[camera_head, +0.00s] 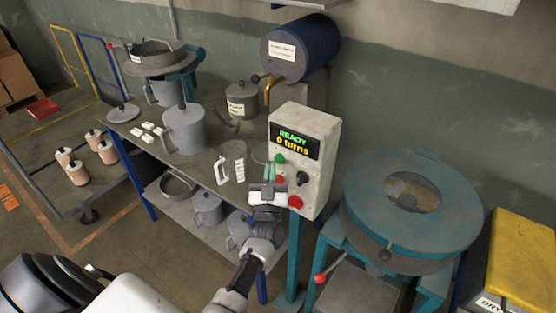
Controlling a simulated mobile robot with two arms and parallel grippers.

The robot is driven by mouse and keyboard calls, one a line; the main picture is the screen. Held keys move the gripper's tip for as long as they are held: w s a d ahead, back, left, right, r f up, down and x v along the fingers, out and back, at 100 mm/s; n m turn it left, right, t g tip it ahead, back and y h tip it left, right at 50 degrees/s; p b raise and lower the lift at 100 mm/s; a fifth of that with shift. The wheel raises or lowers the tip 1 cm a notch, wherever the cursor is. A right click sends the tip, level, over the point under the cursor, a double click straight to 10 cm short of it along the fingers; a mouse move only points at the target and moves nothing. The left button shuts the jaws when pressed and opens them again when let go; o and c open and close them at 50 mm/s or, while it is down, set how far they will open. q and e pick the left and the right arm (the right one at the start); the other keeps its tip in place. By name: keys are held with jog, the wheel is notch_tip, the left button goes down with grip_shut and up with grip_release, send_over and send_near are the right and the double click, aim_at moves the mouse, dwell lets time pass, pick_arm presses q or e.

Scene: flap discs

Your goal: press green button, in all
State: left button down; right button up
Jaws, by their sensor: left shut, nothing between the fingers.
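The control box (318,163) is light grey and stands on a teal post. Its display (293,142) reads "READY" and "0 turns". The green button (280,158) is on its front, below the left part of the display. My left gripper (269,173) is shut and empty, pointing up at the box, just below and left of the green button in the picture. I cannot tell whether its fingertips touch the box. A red button (295,202) is low on the front, right of my gripper, and a black knob (302,178) is above it. My right gripper is not in view.
A teal round machine (412,235) with a lidded drum stands right of the box. A grey table (205,172) with pots and small white pieces is at the left. A blue drum (318,42) is behind. A yellow-lidded bin (528,262) is at the far right.

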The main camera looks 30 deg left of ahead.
pick_arm(q)
jog(key=shift+w, duration=0.15)
jog(key=shift+w+b, duration=0.3)
